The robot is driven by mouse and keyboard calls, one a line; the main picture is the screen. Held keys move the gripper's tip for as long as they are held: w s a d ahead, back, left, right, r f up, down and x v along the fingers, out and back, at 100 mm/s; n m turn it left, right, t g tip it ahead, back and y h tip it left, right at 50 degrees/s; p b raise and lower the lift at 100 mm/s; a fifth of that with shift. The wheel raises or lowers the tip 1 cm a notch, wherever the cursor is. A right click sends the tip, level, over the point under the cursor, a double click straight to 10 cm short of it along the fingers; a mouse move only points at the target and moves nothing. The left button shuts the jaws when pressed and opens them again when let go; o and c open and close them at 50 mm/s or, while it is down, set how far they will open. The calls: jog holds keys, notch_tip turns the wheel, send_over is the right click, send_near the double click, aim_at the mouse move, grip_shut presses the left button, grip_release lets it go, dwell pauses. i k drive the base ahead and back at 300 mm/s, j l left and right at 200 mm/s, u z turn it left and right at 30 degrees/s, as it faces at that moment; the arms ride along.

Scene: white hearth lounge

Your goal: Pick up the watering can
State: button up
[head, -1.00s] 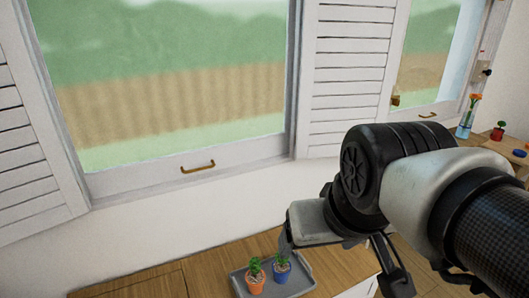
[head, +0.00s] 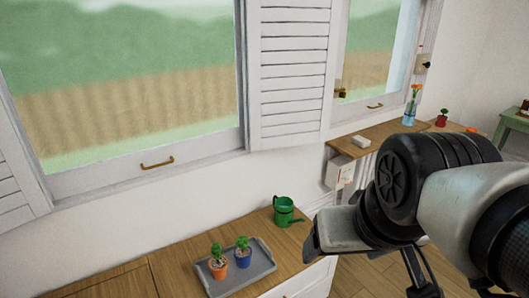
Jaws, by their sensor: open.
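A green watering can (head: 284,211) stands upright on the wooden top of a low cabinet, near its back right end by the wall. Its spout points to the right. My gripper (head: 365,262) is to the right of the can in the picture and apart from it. Its two fingers are spread, one at the left and one lower right, with nothing seen between them. The arm does not cover the can.
A grey tray (head: 262,272) with an orange-potted plant (head: 218,264) and a blue-potted plant (head: 243,252) lies left of the can. A wooden shelf (head: 378,134) with a flower vase (head: 411,106) is at the right. The cabinet top (head: 175,260) left of the tray is clear.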

aim_at(283, 216)
jog(key=u, duration=0.4)
jog(key=i+l+u, duration=0.25)
jog(key=l+u, duration=0.55)
jog(key=i+l, duration=0.1)
jog(key=l, duration=0.45)
jog(key=i+l+u, duration=0.1)
jog(key=l, duration=1.05)
jog(key=i+u, duration=0.05)
